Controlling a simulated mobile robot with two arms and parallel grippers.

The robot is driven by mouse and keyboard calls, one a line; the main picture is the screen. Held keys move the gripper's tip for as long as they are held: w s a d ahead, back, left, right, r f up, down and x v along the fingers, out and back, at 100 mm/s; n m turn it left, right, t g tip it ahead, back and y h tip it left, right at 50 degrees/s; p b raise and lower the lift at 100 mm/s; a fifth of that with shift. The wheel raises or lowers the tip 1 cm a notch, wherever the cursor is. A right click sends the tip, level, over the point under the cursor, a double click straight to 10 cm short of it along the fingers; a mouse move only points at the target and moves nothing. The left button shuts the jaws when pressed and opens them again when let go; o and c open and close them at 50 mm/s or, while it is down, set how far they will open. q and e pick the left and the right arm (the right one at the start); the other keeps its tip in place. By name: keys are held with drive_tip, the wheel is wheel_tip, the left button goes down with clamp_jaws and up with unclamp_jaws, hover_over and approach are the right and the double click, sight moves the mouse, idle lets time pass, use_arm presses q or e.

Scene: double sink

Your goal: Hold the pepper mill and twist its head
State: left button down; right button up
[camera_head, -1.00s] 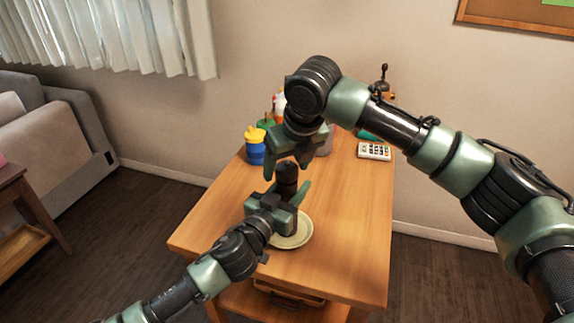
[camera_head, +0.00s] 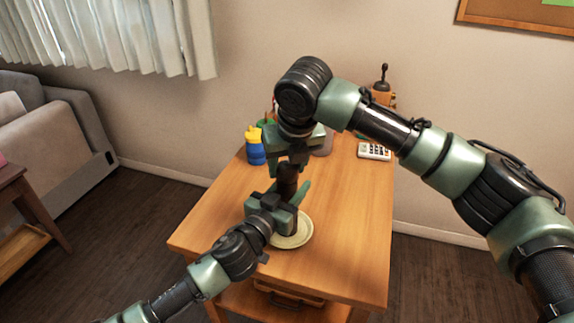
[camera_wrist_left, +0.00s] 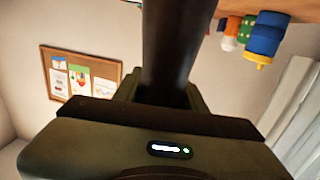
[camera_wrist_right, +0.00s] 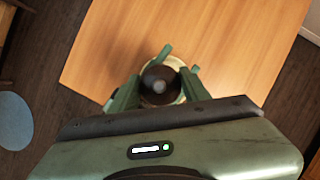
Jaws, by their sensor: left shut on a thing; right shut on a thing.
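The dark pepper mill (camera_head: 287,182) stands upright above a pale plate (camera_head: 304,232) on the wooden table. My left gripper (camera_head: 289,200) is shut on the mill's body from the side. The mill's dark body also fills the top middle of the left wrist view (camera_wrist_left: 180,45). My right gripper (camera_head: 293,158) points down from above and is shut on the mill's head. The right wrist view shows the round dark head (camera_wrist_right: 159,84) between the fingers. Whether the mill's base touches the plate is hard to tell.
A blue and yellow cup (camera_head: 255,146) stands at the table's back left. A white calculator-like object (camera_head: 374,151) and a hand-cranked grinder (camera_head: 382,92) are at the back right. The table's front and right side (camera_head: 352,230) are clear.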

drive_tip(key=m+h, duration=0.1)
drive_tip(key=m, duration=0.1)
drive_tip(key=m+h, duration=0.1)
drive_tip(key=m, duration=0.2)
drive_tip(key=shift+m, duration=0.3)
drive_tip(key=m+h, duration=0.1)
drive_tip(key=m, duration=0.1)
drive_tip(key=m+h, duration=0.1)
drive_tip(key=m, duration=0.2)
drive_tip(key=shift+g, duration=0.4)
drive_tip(key=m, duration=0.3)
drive_tip(key=m+g+h, duration=0.1)
drive_tip(key=m, duration=0.1)
drive_tip(key=shift+m+g, duration=0.3)
drive_tip(key=shift+m, duration=0.1)
drive_tip(key=shift+w+m+g+h, duration=0.15)
drive_tip(key=shift+m+g, duration=0.25)
drive_tip(key=shift+m, duration=0.75)
drive_tip(key=shift+s+m+g+h, duration=0.15)
drive_tip(key=shift+m+g, duration=0.25)
drive_tip(key=shift+m, duration=0.75)
drive_tip(key=shift+w, duration=0.1)
drive_tip(key=o, duration=1.4)
